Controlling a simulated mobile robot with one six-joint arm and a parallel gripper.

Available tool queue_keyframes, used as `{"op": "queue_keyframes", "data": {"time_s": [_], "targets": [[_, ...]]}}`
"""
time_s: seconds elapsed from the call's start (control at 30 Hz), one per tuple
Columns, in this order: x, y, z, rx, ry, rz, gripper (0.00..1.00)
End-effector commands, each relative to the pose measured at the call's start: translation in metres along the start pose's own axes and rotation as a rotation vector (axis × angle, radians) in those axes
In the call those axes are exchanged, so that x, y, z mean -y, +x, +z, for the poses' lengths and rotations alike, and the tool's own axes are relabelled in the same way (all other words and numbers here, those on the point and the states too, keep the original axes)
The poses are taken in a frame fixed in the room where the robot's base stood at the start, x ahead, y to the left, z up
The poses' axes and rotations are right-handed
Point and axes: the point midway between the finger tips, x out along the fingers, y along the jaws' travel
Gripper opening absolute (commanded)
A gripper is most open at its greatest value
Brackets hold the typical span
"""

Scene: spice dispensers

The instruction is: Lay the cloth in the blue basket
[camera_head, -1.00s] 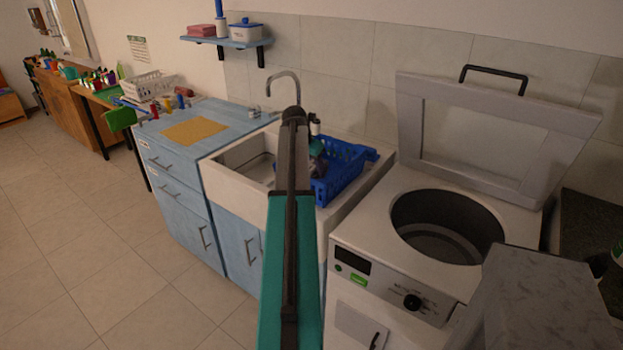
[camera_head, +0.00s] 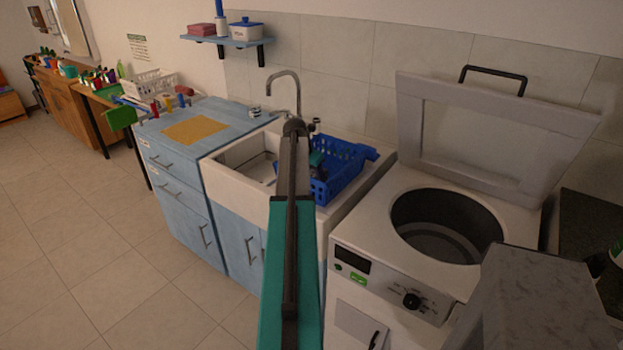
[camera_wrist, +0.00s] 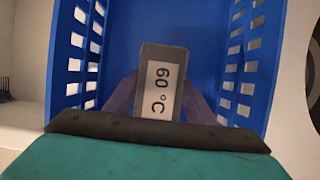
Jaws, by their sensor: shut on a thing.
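The blue basket (camera_head: 338,172) stands on the right side of the white sink unit. It also fills much of the wrist view (camera_wrist: 75,45), with slotted walls left and right. My gripper (camera_wrist: 160,105) is over or inside the basket, between those walls. It is shut on a dark grey, block-like piece with a white "60 °C" tag, which looks like the cloth (camera_wrist: 163,55). Dull purple shapes, probably my fingers, flank it. Whether it touches the basket floor is hidden. In the head view my arm partly covers the basket's left side.
The sink bowl (camera_head: 243,160) is left of the basket, with a tap (camera_head: 297,90) behind. To the right is an open top-loading washer (camera_head: 448,228), its lid (camera_head: 490,130) raised. A yellow cloth-like mat (camera_head: 195,131) lies on the blue cabinet.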

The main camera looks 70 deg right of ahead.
Motion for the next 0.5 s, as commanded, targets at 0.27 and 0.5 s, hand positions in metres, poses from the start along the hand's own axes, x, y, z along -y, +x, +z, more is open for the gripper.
{"op": "queue_keyframes", "data": {"time_s": [0.27, 0.5], "targets": [[-0.0002, 0.0015, -0.0008, 0.000, 0.000, 0.000, 0.22], [-0.0003, 0.0021, -0.0011, 0.000, 0.000, 0.000, 0.68]]}}
